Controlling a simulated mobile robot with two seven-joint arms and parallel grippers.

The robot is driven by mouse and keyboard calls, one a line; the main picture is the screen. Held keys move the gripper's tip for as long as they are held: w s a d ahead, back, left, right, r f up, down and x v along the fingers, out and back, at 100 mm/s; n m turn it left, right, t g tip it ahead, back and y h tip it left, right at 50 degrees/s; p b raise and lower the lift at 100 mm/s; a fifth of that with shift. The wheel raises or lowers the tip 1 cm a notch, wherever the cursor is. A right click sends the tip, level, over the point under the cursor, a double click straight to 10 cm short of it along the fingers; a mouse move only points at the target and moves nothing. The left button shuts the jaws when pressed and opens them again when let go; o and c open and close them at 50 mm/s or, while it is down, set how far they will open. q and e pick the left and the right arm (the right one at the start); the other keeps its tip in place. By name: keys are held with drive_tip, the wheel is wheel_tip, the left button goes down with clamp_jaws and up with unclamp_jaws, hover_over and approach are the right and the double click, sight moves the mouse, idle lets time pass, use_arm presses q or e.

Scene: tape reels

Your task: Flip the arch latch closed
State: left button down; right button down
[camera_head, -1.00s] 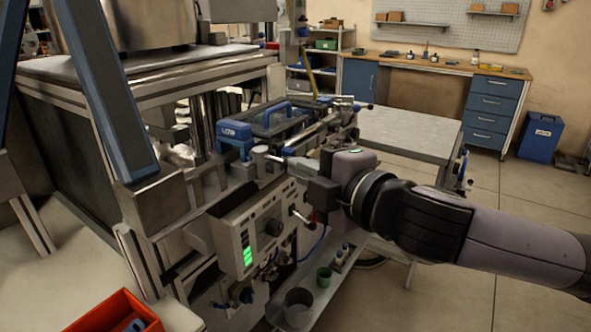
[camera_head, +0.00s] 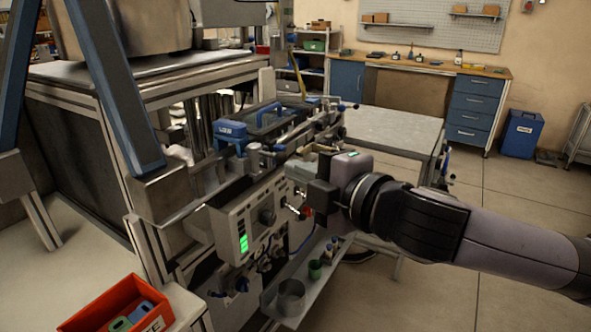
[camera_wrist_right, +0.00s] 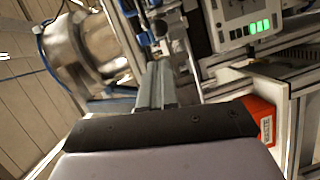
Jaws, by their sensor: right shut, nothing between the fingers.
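A blue arch-shaped piece with white lettering (camera_head: 231,134) stands upright on top of the machine in the head view. I cannot tell whether it is the arch latch or whether it is latched. Small metal parts (camera_head: 262,157) sit just to its right, between it and my gripper. My right gripper (camera_head: 297,169) is shut and empty, right of these parts and above the front panel. Its fingers also show shut in the right wrist view (camera_wrist_right: 155,88). Exact contact at the fingertips is too small to tell. My left gripper is not in view.
A control panel with a green display (camera_head: 243,239) faces front below the gripper. A blue-handled frame (camera_head: 277,119) lies behind the arch. A shelf with a metal cup (camera_head: 290,297) is below. A red bin (camera_head: 118,305) stands at the front left. Open floor lies at right.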

drive_tip(key=s+d, duration=0.5)
drive_tip(key=d, duration=0.1)
wheel_tip(320, 180, down, 20)
drive_tip(key=f+m+h, duration=0.1)
drive_tip(key=m+h, duration=0.1)
drive_tip(key=m, duration=1)
drive_tip(key=s+d+f+m+g+h, duration=0.1)
drive_tip(key=s+d+f+m+h, duration=0.1)
drive_tip(key=s+d+f+m, duration=0.2)
drive_tip(key=s+d+f+m+g+h, duration=0.2)
drive_tip(key=s+d+f+m, duration=0.3)
drive_tip(key=s+f, duration=0.6)
wheel_tip(320, 180, down, 8)
drive_tip(key=shift+d+r+h+b, duration=0.2)
drive_tip(key=shift+d+h+b, duration=0.25)
drive_tip(key=shift+h, duration=0.25)
